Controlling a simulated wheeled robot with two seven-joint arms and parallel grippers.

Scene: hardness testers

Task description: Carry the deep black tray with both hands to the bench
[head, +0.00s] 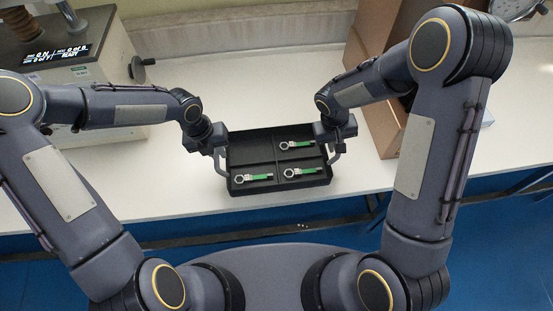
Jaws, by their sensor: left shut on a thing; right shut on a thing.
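The deep black tray (277,188) is in the middle of the head view, over the front part of the white bench (170,185). It looks level, and I cannot tell whether it rests on the bench or hangs just above it. Dividers split it into compartments, and three of these hold a green-handled tool with a ring end, one of them at the upper right (297,145). My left gripper (220,160) is shut on the tray's left side. My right gripper (335,158) is shut on its right side.
A brown box-like housing (385,125) stands at the right, close to my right arm. A round dial (512,8) shows at the top right. Bare bench lies behind the tray.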

